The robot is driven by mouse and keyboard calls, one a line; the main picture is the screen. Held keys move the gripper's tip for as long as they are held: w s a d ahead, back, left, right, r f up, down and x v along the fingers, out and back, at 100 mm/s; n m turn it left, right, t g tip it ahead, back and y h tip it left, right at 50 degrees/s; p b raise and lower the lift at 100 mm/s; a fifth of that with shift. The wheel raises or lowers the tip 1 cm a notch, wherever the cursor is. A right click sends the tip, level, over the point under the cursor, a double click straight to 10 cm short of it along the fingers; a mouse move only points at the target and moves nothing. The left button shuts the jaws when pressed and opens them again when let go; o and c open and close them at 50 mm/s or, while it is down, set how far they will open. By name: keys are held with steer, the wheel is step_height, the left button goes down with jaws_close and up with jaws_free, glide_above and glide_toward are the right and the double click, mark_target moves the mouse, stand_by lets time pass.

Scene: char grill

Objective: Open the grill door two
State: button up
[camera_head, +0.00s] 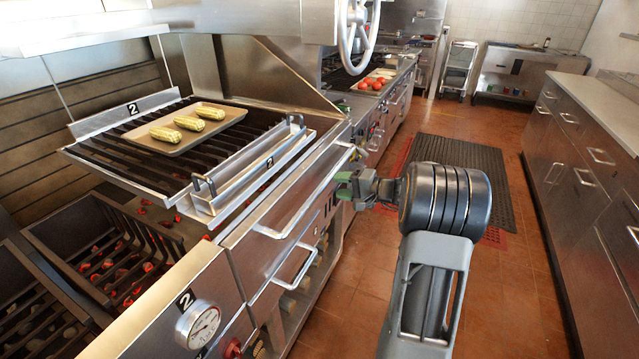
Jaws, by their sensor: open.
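The grill's steel front (262,250) runs diagonally through the middle of the head view. The front panel below the grate marked "2" has a long upper bar handle (300,215) and a lower bar handle (296,270). Which panel is door two is not labelled on the panel itself. The panels look closed. My gripper (345,185), dark with green parts, is open at the right end of the upper bar. It points left toward the grill front. Whether it touches the bar cannot be told, and its fingertips are small and partly unclear.
A tray (236,110) with three corn cobs sits on the grate (110,160). A dial gauge (197,325) marked "2" is at the lower left. A handwheel (357,30) hangs above. Steel drawers (575,170) stand at the right. The tiled aisle between is free, with a dark mat (465,165).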

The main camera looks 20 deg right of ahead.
steer(key=x, duration=0.7)
steer(key=shift+a+p, duration=0.2)
steer(key=shift+p, duration=0.15)
steer(key=shift+w+f, duration=0.1)
steer(key=shift+w, duration=0.05)
jaws_close()
